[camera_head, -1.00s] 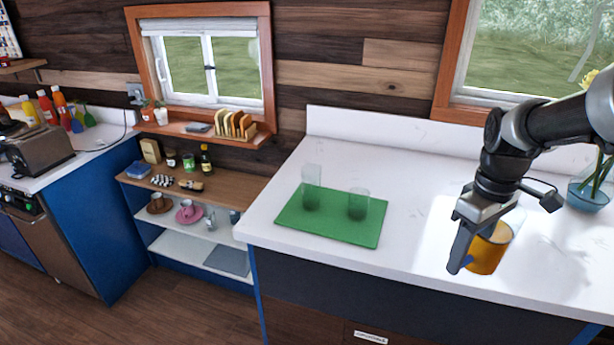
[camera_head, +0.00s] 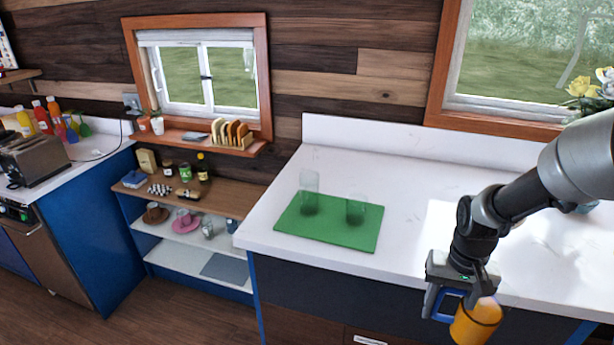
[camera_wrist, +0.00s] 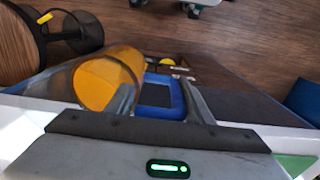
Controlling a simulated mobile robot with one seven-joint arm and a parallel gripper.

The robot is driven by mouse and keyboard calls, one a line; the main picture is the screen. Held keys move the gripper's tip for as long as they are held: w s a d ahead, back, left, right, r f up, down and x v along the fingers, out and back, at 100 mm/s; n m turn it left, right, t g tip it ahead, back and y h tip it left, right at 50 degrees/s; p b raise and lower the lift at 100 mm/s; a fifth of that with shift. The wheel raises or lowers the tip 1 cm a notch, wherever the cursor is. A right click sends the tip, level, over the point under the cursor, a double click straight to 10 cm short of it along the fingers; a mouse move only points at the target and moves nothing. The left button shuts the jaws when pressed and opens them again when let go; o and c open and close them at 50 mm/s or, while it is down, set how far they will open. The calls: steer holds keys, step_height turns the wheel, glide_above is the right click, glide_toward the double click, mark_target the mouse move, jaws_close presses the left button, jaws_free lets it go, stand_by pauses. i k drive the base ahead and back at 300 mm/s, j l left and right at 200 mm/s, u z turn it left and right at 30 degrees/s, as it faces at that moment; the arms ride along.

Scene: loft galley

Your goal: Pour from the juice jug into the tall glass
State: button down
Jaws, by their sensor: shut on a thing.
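The juice jug (camera_head: 476,322) holds orange juice and has a blue handle. My gripper (camera_head: 452,298) is shut on that handle, off the counter and in front of its near edge at the lower right. In the wrist view the jug (camera_wrist: 108,82) lies left of the blue handle (camera_wrist: 160,96), which sits between my fingers. The jug looks slightly tilted in the head view; its bottom is partly cut off. The tall glass (camera_head: 309,187), clear and seemingly empty, stands upright at the left of the green mat (camera_head: 330,232), well left of my gripper.
A shorter clear glass (camera_head: 356,211) stands on the mat, right of the tall one. Yellow flowers (camera_head: 590,88) stand at the far right, partly behind my arm. Low shelves (camera_head: 190,240) stand left.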

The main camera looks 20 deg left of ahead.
mark_target(309, 195)
steer(key=k+j, duration=0.1)
steer(key=j, duration=0.35)
steer(key=k+j, duration=0.1)
steer(key=j, duration=0.4)
steer(key=k+j, duration=0.1)
steer(key=j, duration=0.35)
steer(key=k+j, duration=0.1)
steer(key=j, duration=0.4)
steer(key=i, duration=1)
